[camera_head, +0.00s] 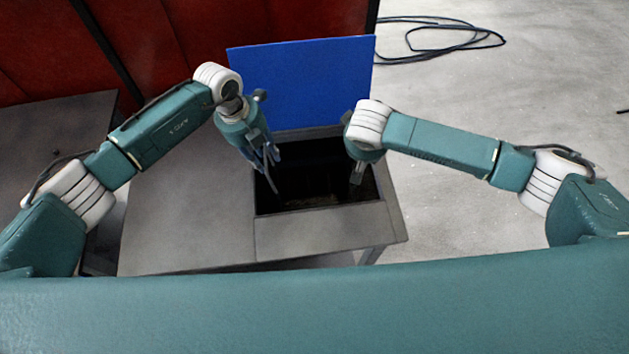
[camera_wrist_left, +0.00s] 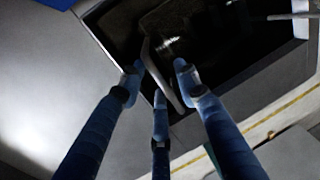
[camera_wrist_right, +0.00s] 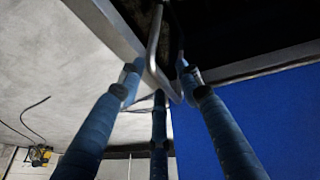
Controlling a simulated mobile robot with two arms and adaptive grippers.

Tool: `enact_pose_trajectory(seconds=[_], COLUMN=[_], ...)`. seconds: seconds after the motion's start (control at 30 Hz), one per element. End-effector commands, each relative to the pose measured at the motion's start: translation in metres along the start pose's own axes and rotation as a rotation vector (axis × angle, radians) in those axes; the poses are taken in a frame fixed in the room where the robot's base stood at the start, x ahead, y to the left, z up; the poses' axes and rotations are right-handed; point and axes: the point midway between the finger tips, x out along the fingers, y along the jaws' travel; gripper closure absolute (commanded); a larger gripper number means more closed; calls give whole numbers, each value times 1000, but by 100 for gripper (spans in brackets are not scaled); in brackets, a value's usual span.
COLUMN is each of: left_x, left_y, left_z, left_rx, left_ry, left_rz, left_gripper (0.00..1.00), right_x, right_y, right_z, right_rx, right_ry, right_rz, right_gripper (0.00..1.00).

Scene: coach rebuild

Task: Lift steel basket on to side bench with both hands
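The steel basket is sunk in a dark well in the bench; its body is mostly lost in shadow. One bent metal handle (camera_wrist_left: 163,72) shows in the left wrist view, between the spread fingers of my left gripper (camera_wrist_left: 158,84). The other handle (camera_wrist_right: 154,50) shows in the right wrist view, between the spread fingers of my right gripper (camera_wrist_right: 158,82). In the head view my left gripper (camera_head: 266,158) is at the well's left edge and my right gripper (camera_head: 360,168) at its right edge. Both look open around the handles; contact cannot be told.
The grey bench top (camera_head: 190,215) is bare to the left of the well. A blue panel (camera_head: 305,80) stands upright behind the well. Red seats or panels (camera_head: 190,35) are at the back left. A black cable (camera_head: 450,35) lies on the floor at the back right.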

Motion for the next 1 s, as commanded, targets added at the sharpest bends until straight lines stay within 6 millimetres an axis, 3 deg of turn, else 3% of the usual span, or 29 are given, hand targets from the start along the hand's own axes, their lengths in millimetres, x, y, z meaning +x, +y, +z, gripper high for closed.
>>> enact_pose_trajectory(seconds=[0.3,0.47,0.5,1.0], left_x=[2,2,2,-6], left_y=[0,0,0,-2], left_z=[0,0,0,1], left_rx=[0,0,0,0], left_ry=[0,0,0,-3], left_rz=[0,0,0,-2], left_gripper=[68,100,100,100], right_x=[2,2,2,-4], right_y=[0,0,0,0], right_z=[0,0,0,-3], right_rx=[-1,-1,-1,-1], right_ry=[1,1,1,2], right_rz=[0,0,0,-1], right_gripper=[65,97,100,100])
